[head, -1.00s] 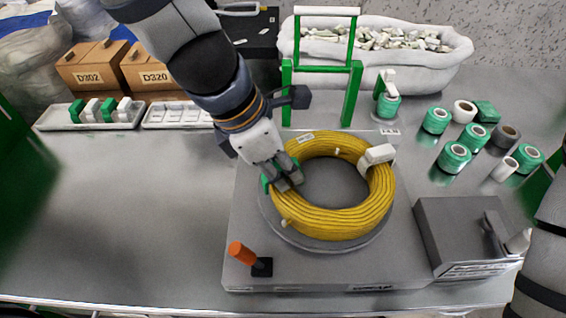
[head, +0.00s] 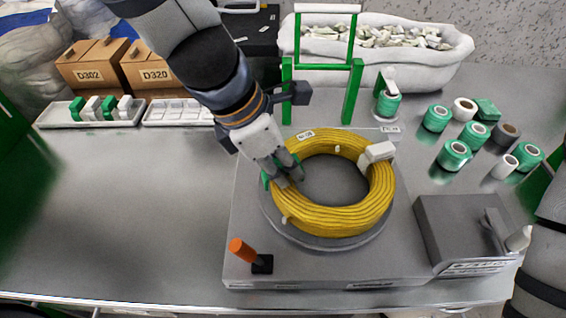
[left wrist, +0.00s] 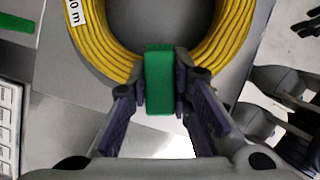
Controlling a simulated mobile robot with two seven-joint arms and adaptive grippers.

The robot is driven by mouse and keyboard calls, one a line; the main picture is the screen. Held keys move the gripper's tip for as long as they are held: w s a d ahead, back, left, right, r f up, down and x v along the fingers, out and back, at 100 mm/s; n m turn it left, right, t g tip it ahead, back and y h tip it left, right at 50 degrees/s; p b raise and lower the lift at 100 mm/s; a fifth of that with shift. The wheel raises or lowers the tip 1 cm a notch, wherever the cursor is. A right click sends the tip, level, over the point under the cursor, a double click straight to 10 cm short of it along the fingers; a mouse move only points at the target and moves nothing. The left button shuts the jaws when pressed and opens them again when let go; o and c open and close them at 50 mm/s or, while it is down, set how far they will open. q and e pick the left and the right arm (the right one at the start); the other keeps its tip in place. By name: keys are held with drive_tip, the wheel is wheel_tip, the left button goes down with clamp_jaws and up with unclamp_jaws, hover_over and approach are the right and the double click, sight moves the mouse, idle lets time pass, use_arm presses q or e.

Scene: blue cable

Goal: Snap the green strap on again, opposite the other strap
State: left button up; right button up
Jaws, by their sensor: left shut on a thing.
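A yellow cable coil (head: 335,218) lies on a round turntable on a grey base plate; it also shows in the left wrist view (left wrist: 117,62). The scene name says blue cable, but the cable is yellow. A white strap (head: 377,153) sits around the coil's upper right. My left gripper (head: 283,180) is at the coil's left side, shut on the green strap (left wrist: 159,80). In the left wrist view the green strap lies across the coil between the fingers. In the head view only a green edge shows beside the fingers, and whether the strap is fully seated is hidden.
An orange-handled lever (head: 241,251) stands at the base's front left. A grey box (head: 462,235) is at the right. A green frame (head: 350,92) stands behind the coil. Green and white tape rolls (head: 454,155) stand at the right. A strap tray (head: 90,113) is at the back left.

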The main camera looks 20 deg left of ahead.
use_arm(q)
drive_tip(key=shift+r, duration=0.1)
idle(0.6)
drive_tip(key=shift+f, duration=0.75)
drive_tip(key=shift+r, duration=0.1)
drive_tip(key=shift+r, duration=0.55)
drive_tip(key=shift+r, duration=0.1)
drive_tip(key=shift+f, duration=0.2)
drive_tip(key=shift+f, duration=0.55)
